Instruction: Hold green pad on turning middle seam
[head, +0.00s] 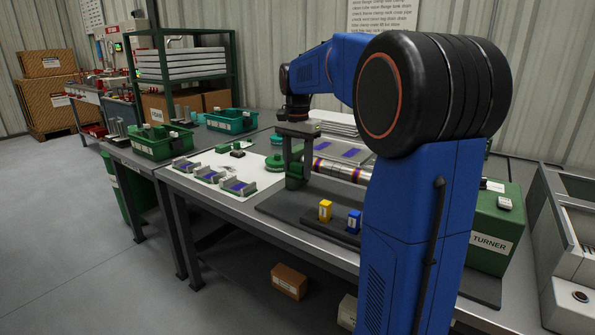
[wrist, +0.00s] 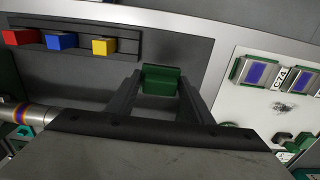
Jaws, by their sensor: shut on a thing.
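In the wrist view, my gripper (wrist: 160,85) is shut on the green pad (wrist: 160,79), which sits between the fingertips. The silver pipe (wrist: 28,113) with coloured seam bands shows at the left edge there, apart from the pad; part of it is hidden by the gripper body. In the head view, the pipe (head: 341,170) lies level above the dark bench plate, its right end hidden behind my arm. My gripper (head: 293,158) hangs pointing down near its left end. The green turner box (head: 488,238) stands at right.
Yellow (head: 325,210) and blue (head: 354,221) blocks stand on a dark strip in front of the pipe; a red one (wrist: 19,37) shows in the wrist view. Fixtures with purple tops (head: 238,187) stand on a white board. Green bins (head: 232,120) are behind.

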